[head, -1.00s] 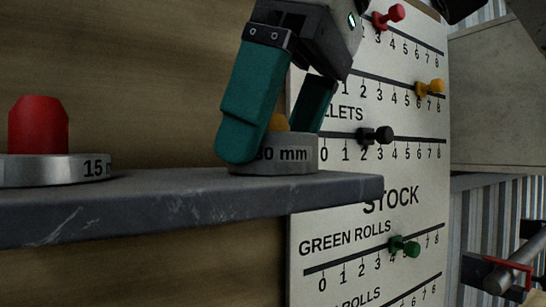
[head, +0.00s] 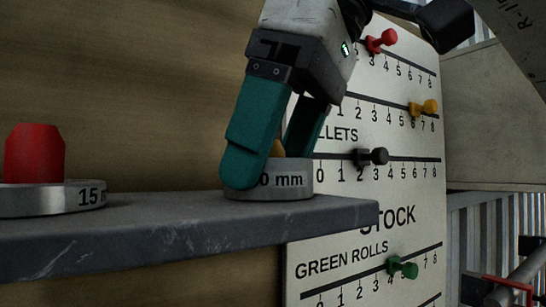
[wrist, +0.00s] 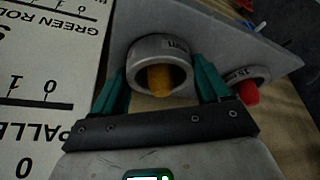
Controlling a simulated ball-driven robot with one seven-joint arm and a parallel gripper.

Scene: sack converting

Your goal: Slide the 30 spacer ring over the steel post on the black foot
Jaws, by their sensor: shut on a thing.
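The 30 spacer ring (head: 290,182) is a grey metal ring with "0 mm" showing; a finger covers the rest of its label. It sits on the dark shelf around a yellow-orange peg. In the wrist view the ring (wrist: 143,52) encircles that peg (wrist: 160,80). My gripper (head: 268,168) has teal fingers and is shut on the ring, one finger on each side. The wrist view also shows my gripper (wrist: 162,82) with the ring between its fingers. I cannot make out the steel post or its black foot in either view.
A "15" ring (head: 70,198) with a red plug (head: 35,153) stands to the left on the same shelf (head: 180,215). A white stock board (head: 370,230) with coloured pegs is to the right, beyond the shelf end. Pipes show at lower right.

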